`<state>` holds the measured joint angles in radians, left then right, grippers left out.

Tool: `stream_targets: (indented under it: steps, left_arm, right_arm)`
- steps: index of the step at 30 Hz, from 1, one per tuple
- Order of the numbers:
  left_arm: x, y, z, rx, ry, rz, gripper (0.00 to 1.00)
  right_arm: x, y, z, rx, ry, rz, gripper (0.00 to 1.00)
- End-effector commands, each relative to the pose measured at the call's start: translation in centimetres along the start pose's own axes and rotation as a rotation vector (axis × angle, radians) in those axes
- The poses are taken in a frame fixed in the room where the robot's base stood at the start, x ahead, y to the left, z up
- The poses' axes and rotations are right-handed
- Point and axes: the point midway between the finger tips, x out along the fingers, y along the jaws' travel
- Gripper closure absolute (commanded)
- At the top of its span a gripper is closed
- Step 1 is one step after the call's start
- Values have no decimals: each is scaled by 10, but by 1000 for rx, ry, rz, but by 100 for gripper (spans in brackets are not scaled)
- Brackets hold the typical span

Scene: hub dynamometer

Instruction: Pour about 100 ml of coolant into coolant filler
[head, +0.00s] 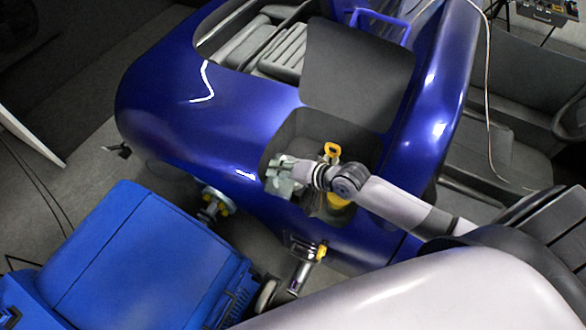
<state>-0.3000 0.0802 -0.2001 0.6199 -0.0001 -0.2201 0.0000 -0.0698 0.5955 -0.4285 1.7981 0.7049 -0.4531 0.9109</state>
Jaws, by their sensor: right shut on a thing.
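My right gripper (280,180) is over the left part of the open bay in the blue car's front. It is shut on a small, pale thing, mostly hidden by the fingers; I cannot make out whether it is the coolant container. A yellow loop-shaped part (332,149) stands up in the bay just behind my right wrist. Another yellow part (339,200) shows partly below my forearm. I cannot tell which part, if either, is the coolant filler. My left gripper is not in view.
The blue car body (190,110) surrounds the bay, with a raised dark panel (358,75) behind it. A blue machine (135,255) stands at the lower left, near a hub (214,204). A pale cable (487,90) hangs at the right.

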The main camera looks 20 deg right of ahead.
Motion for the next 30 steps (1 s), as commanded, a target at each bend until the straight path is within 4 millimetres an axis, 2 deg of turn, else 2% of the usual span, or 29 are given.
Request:
stream_targets:
  steps: [30]
  left_arm:
    - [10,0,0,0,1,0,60]
  right_arm:
    - [3,4,-10,74,-49,-1,100]
